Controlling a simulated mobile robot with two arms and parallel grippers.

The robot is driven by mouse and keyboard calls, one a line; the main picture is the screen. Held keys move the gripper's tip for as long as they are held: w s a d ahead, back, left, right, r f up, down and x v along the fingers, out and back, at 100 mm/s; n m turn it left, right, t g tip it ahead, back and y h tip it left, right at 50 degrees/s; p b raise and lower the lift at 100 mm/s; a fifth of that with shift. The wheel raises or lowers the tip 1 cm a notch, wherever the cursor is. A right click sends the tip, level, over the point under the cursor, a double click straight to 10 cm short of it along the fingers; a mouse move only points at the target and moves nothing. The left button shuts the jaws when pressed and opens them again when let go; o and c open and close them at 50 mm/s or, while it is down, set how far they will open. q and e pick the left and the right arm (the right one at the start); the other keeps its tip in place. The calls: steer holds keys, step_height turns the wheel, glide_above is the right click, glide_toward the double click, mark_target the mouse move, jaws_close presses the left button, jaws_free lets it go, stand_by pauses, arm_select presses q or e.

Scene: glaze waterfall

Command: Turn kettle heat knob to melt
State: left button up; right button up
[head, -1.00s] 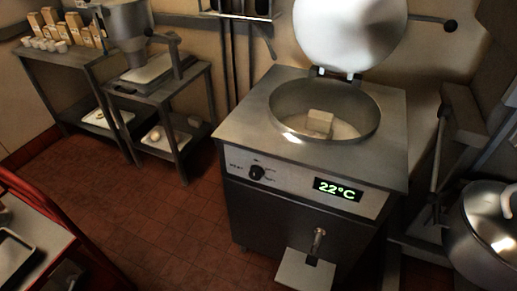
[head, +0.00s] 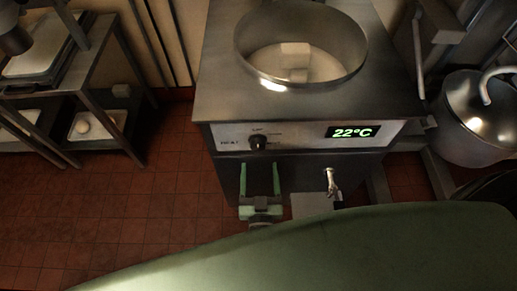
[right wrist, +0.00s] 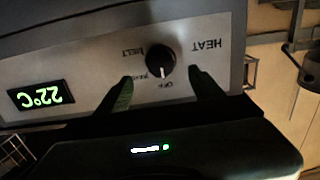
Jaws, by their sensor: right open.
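The kettle (head: 210,100) is a steel cabinet with a round open bowl. Its black heat knob (head: 257,142) is on the front panel, left of the green 22°C display (head: 352,132). In the right wrist view the panel is upside down, and the knob (right wrist: 160,57) has its white mark toward the OFF label; MELT and HEAT labels flank it. My right gripper (head: 259,166) is open, its green fingers pointing up at the knob from below. In the wrist view its fingertips (right wrist: 160,75) are on either side of the knob's near edge, apart from it. My left gripper is out of view.
A pale block (head: 295,52) lies in the bowl. A tap (head: 331,182) sticks out of the kettle's front, right of my gripper, above a grey plate (head: 316,202). A steel pot (head: 480,118) stands at right, shelving (head: 105,80) at left. The tiled floor at left is clear.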

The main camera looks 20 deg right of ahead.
mark_target(258, 148)
steer(key=p+x, duration=0.1)
steer(key=x, duration=0.5)
steer(key=shift+w, duration=0.25)
steer(key=shift+w+d, duration=0.1)
steer(key=shift+w, duration=0.25)
steer(key=c, duration=1.4)
steer(key=shift+o, duration=0.2)
steer(key=shift+f, duration=0.1)
